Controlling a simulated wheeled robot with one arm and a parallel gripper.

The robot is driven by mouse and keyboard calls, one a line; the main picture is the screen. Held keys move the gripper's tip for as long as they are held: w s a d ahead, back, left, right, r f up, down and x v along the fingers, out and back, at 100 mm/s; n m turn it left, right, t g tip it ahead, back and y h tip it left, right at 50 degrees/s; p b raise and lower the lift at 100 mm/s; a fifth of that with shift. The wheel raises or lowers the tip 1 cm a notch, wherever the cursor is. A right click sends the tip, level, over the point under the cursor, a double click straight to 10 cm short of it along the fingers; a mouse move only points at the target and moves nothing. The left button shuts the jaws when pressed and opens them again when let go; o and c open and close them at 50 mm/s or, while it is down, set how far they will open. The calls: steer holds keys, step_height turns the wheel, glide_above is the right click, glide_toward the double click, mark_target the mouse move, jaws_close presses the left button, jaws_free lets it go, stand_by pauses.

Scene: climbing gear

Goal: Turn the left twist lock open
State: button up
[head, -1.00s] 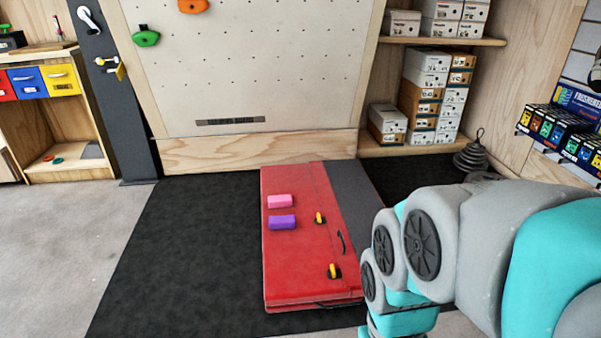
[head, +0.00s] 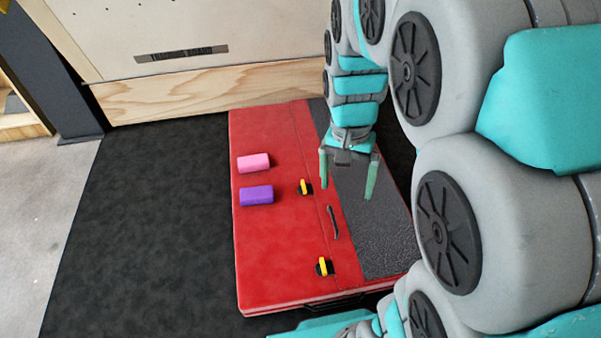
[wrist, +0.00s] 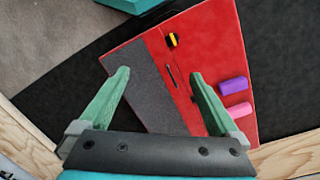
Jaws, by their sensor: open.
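Two twist locks with yellow knobs on black bases are on the red padded case, with a black handle (head: 333,223) between them. The far lock (head: 305,187) is nearer the blocks. The near lock (head: 324,266) is by the front edge and also shows in the wrist view (wrist: 173,40). Both yellow knobs point roughly away from me in the head view. My gripper (head: 347,190) is open and empty, pointing down above the grey strip, just right of the far lock. In the wrist view (wrist: 160,75), its right finger seems to hide the far lock.
A pink block (head: 254,163) and a purple block (head: 256,195) lie on the red surface (head: 275,260), left of the far lock. The wooden wall base (head: 200,92) stands behind. The black mat (head: 150,220) to the left is clear.

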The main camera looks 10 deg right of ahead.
steer(key=w+d+f+m+b, duration=0.1)
steer(key=w+f+m, duration=0.2)
steer(key=w+f, duration=0.35)
steer(key=m+t+b, duration=0.1)
steer(key=m+b, duration=0.5)
steer(key=m, duration=0.3)
glide_above(304, 185)
step_height(304, 185, down, 26)
steer(key=shift+s+f, duration=0.1)
steer(key=shift+s, duration=0.05)
steer(key=shift+f, duration=0.5)
step_height(304, 185, down, 8)
steer(key=shift+r+b, duration=0.25)
steer(key=shift+b, duration=0.1)
steer(key=shift+c, duration=0.2)
steer(key=shift+a, duration=0.1)
steer(key=c, duration=1.3)
